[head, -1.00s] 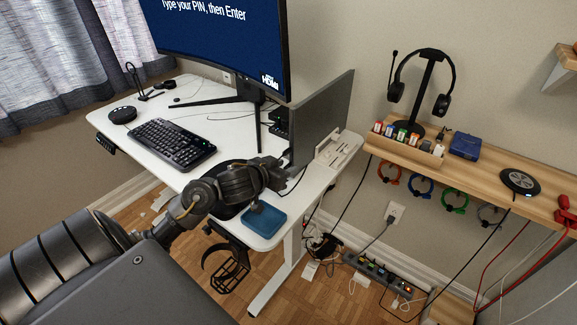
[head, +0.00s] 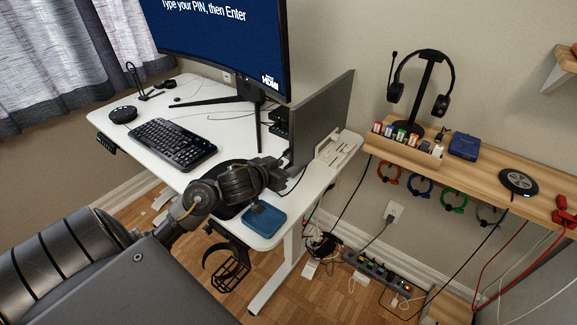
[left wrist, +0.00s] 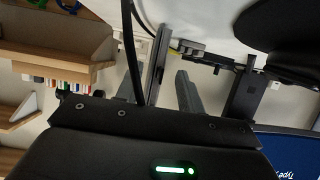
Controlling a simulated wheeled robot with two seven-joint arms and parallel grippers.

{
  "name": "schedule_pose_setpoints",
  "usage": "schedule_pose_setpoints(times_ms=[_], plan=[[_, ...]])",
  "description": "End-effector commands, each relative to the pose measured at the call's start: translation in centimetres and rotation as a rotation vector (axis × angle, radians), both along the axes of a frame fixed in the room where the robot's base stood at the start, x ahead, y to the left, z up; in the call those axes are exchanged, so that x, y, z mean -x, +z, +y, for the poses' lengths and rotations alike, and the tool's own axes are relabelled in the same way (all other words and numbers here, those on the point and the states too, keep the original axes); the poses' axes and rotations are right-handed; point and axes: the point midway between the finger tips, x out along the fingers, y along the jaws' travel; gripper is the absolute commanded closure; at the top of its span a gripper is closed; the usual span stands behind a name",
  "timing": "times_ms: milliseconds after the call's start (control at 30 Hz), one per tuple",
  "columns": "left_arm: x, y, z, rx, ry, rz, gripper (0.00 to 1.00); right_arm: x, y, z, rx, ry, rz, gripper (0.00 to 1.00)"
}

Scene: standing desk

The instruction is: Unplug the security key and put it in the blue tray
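The blue tray (head: 264,220) lies on the front corner of the white desk (head: 185,93), below my left gripper (head: 283,160) in the head view. That gripper is over the desk's right part, by the lower edge of the grey upright panel (head: 322,112). In the left wrist view a grey finger (left wrist: 187,92) points toward a small dark device (left wrist: 188,45) with a yellow-green cable at the desk edge. I cannot pick out the security key, and the finger gap is unclear. My right gripper is not in view.
The monitor (head: 220,45) and keyboard (head: 174,142) stand left of the gripper. A white slotted holder (head: 338,148) is right of the panel. A wooden shelf (head: 480,175) with a headset stand (head: 421,92) is at right. Cables hang near the desk's right edge.

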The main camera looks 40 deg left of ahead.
Motion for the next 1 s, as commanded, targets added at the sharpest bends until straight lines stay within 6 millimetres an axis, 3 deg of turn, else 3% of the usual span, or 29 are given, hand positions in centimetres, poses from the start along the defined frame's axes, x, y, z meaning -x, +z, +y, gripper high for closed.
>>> schedule_pose_setpoints(times_ms=[133,433,1000], plan=[[0.0,-0.02,-0.01,0.0,0.0,0.0,0.63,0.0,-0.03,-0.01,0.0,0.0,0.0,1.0],[-0.01,0.0,-0.02,0.0,0.0,0.0,1.0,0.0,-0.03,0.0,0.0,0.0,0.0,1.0],[0.81,-0.03,-0.07,-0.001,-0.001,0.0,1.0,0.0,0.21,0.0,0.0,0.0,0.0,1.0]])
